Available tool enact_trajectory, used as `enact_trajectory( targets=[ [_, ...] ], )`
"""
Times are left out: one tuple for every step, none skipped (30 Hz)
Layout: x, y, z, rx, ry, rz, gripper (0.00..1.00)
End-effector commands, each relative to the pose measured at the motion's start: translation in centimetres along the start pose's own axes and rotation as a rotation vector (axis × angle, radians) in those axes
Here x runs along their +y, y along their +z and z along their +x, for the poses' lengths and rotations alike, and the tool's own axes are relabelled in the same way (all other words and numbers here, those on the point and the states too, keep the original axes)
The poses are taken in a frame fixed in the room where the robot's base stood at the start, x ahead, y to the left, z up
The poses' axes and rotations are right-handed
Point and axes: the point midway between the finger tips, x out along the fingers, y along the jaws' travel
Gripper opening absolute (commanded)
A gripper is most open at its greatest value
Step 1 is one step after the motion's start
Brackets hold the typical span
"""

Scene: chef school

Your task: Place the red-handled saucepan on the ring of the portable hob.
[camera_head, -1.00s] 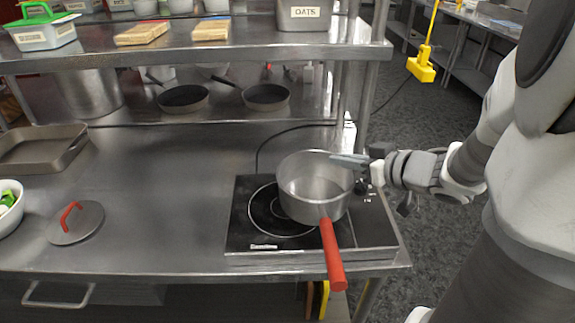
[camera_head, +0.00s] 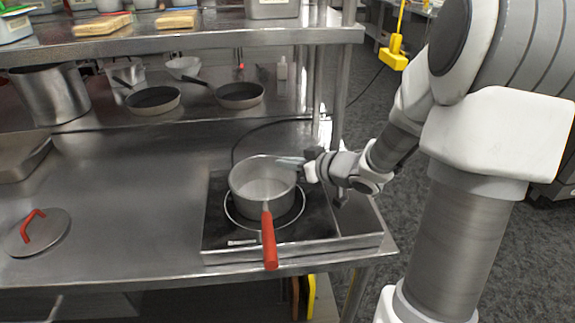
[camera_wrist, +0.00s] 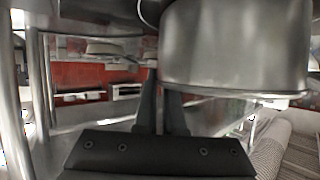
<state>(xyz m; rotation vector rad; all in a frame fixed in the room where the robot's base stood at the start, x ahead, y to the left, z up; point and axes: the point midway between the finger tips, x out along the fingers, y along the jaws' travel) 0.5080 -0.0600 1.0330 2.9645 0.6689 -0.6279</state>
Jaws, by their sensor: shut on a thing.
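The saucepan (camera_head: 248,196) is grey metal with a red handle (camera_head: 268,242) that points toward the front edge. It is upright over the ring (camera_head: 292,216) of the black portable hob (camera_head: 222,228), and the ring shows around its base. I cannot tell whether its base touches the hob. My gripper (camera_head: 293,162) comes in from the right and is shut on the saucepan at the right side of its rim. In the wrist view the saucepan's wall (camera_wrist: 240,45) fills the upper right, with my dark fingers beside it.
A lid with a red handle (camera_head: 52,236) lies at the left of the steel counter (camera_head: 130,215). Two frying pans (camera_head: 152,99) and a tall pot (camera_head: 48,95) stand on the shelf behind. Shelf posts (camera_head: 338,90) rise behind the hob. The counter between lid and hob is clear.

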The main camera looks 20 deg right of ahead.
Motion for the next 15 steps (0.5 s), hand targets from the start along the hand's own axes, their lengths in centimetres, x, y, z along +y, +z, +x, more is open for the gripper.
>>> enact_trajectory(
  targets=[
    [0.0, -0.17, -0.04, 0.002, 0.0, 0.0, 0.0],
    [0.0, -0.17, -0.05, 0.002, 0.0, 0.0, 0.0],
    [0.01, -0.17, -0.05, 0.002, 0.0, 0.0, 0.0],
    [0.01, -0.15, -0.05, 0.002, 0.0, 0.0, 0.0],
    [0.01, -0.1, -0.03, 0.002, 0.0, 0.001, 0.0],
    [0.01, 0.02, 0.02, 0.002, 0.0, 0.001, 0.0],
    [0.01, 0.14, 0.04, 0.0, 0.0, 0.001, 0.08],
    [0.01, 0.08, 0.01, 0.0, 0.0, 0.0, 0.14],
    [0.01, 0.08, 0.01, 0.0, 0.0, 0.0, 0.21],
    [0.01, 0.08, 0.0, 0.0, 0.0, 0.0, 0.26],
    [0.02, 0.08, 0.0, 0.0, 0.0, 0.0, 0.32],
    [0.02, 0.08, 0.0, 0.0, 0.0, 0.0, 0.37],
    [0.02, 0.07, 0.0, 0.0, 0.0, 0.0, 0.37],
    [0.01, 0.07, 0.0, 0.0, 0.0, 0.0, 0.37],
    [0.01, 0.07, 0.0, 0.0, 0.0, 0.0, 0.37]
  ],
)
